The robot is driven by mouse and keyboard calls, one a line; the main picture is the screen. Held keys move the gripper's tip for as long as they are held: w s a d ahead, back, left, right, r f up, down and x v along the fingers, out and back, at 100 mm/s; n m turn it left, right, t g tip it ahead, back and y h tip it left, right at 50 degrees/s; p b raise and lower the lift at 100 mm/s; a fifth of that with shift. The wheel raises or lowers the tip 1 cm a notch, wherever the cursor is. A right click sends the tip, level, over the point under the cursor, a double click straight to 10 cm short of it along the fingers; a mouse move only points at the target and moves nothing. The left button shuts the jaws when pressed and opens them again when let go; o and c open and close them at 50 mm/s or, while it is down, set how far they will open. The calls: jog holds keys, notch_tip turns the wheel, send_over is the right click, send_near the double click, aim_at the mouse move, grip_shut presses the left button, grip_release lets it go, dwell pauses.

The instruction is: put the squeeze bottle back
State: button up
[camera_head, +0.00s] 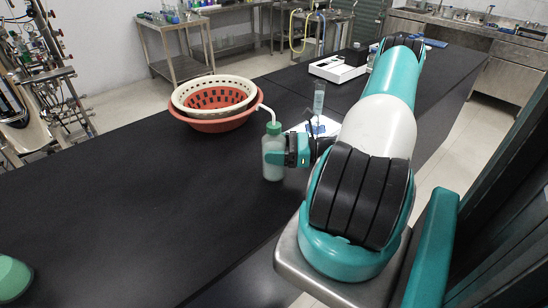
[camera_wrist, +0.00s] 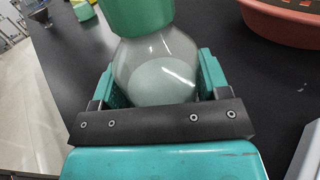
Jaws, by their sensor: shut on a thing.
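The squeeze bottle (camera_head: 273,158) is a translucent white bottle with a green cap and a pale bent spout. It is upright on or just above the black bench; I cannot tell which. My gripper (camera_head: 287,158) is shut on its body from the right. In the wrist view the bottle (camera_wrist: 158,72) sits between the two teal fingers of my gripper (camera_wrist: 155,82), with the green cap at the top edge. Its base is hidden in the wrist view.
A cream perforated basket (camera_head: 238,84) sits in a red basin (camera_head: 214,125) just behind the bottle. A clear cylinder (camera_head: 319,98) and a white sheet stand behind my gripper.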

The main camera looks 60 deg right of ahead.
jog(key=shift+f, duration=0.55)
jog(key=shift+f, duration=0.25)
jog(key=o, duration=1.2)
jog(key=shift+r, duration=0.1)
jog(key=shift+c, duration=0.2)
jog(key=shift+r, duration=0.1)
